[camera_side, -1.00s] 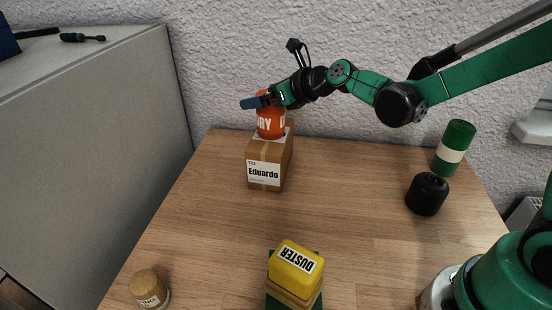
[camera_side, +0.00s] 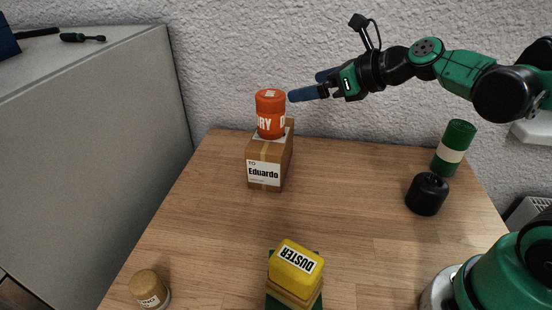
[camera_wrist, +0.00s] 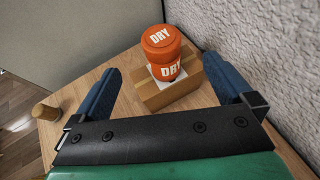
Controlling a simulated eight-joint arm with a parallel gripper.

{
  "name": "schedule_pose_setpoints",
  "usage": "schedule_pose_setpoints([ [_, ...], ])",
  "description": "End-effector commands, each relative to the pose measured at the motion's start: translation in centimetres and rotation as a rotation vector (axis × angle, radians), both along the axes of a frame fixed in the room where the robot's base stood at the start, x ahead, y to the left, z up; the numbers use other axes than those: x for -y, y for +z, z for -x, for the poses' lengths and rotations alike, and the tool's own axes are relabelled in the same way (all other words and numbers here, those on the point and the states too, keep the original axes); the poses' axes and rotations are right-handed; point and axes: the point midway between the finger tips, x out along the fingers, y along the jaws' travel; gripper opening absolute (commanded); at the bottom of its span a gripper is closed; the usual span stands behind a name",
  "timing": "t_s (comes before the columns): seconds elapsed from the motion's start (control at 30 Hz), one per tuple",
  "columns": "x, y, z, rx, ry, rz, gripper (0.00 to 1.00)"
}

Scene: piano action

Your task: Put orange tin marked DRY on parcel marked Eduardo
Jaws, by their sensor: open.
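The orange tin (camera_side: 270,113) marked DRY stands upright on top of the parcel (camera_side: 265,173) marked Eduardo, near the back left of the table. In the wrist view the tin (camera_wrist: 161,52) rests on the brown box (camera_wrist: 190,90), over a white patch on its top. My gripper (camera_side: 306,90) is open and empty. It is to the right of the tin in the side view, apart from it. In the wrist view its blue fingers (camera_wrist: 170,88) are spread wide, with the tin beyond them.
A yellow DUSTER block (camera_side: 297,262) sits at the front middle. A cork-coloured jar (camera_side: 148,287) is at front left. A black jar (camera_side: 427,194) and a green tin with a cream band (camera_side: 453,148) are at the right. The middle of the table (camera_side: 340,200) is clear.

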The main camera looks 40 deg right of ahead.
Motion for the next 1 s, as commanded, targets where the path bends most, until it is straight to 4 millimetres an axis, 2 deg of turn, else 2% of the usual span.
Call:
schedule_pose_setpoints([
  [0.07,-0.3,-0.3,0.5,0.010,0.063,0.113,1.00],
  [0.17,-0.8,-1.2,1.7,0.039,0.231,0.406,1.00],
  [0.27,-1.2,-2.5,3.3,0.082,0.491,0.811,1.00],
  [0.4,-1.2,-4.3,5.8,0.155,0.931,1.381,1.00],
  [0.5,-0.8,-5.3,7.3,0.209,1.247,1.717,1.00],
  [0.6,-0.3,-6.0,8.4,0.259,1.521,1.963,1.00],
  [0.7,0.2,-6.4,9.2,0.297,1.722,2.113,1.00],
  [0.8,0.4,-6.6,9.6,0.319,1.832,2.187,1.00],
  [1.0,0.5,-6.7,9.7,0.326,1.869,2.211,1.00],
])
